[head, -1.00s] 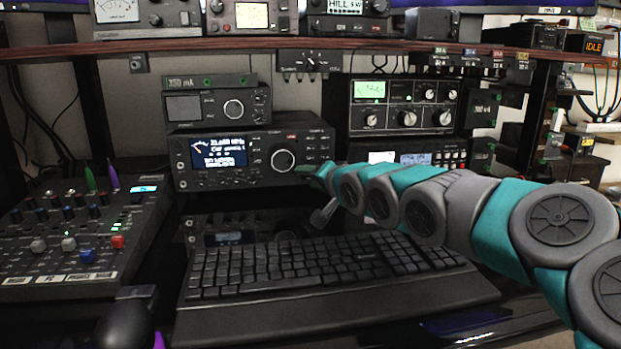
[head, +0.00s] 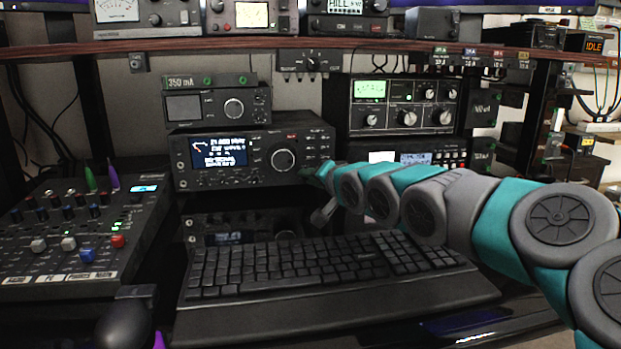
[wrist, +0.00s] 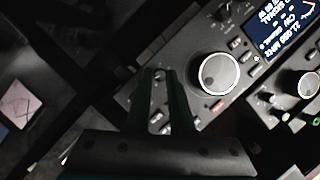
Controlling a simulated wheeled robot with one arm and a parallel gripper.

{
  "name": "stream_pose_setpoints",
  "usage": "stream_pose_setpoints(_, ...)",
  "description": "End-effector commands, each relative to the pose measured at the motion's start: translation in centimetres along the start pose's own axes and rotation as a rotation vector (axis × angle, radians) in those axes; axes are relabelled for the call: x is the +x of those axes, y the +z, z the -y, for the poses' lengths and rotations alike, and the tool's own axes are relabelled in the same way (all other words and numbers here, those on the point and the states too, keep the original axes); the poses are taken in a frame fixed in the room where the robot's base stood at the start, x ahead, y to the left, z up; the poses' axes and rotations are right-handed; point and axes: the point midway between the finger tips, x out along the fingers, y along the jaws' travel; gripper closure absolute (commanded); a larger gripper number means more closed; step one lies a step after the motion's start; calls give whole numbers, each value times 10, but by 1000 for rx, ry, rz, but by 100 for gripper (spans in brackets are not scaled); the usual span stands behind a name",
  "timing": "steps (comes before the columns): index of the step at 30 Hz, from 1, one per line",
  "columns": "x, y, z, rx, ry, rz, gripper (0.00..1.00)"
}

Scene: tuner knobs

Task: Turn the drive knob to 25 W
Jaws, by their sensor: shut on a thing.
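The black radio (head: 250,158) with a lit blue display (head: 219,152) and a large silver-rimmed tuning dial (head: 283,160) stands on the desk below the shelf. In the wrist view the radio's face appears tilted, with the large dial (wrist: 219,74) right of my fingers. My gripper (wrist: 160,73) is at the radio's right-hand part, its two dark fingers close around a small knob (wrist: 159,76) near their tips. I cannot read this knob's label or its pointer. In the head view my gripper (head: 307,172) is small and mostly hidden by my arm.
Several small knobs and buttons sit close around my fingers. A keyboard (head: 300,265) lies in front, a mixer panel (head: 75,225) is at the left, and a tuner with large knobs (head: 404,104) stands at the right. A dark shelf (head: 230,45) runs above.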

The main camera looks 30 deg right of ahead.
Motion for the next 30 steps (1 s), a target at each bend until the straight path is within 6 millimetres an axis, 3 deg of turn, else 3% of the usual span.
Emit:
stream_pose_setpoints(11, 0, 0, 2, -117, 46, -2, 100)
stream_pose_setpoints(30, 2, 3, 6, -656, 270, -2, 100)
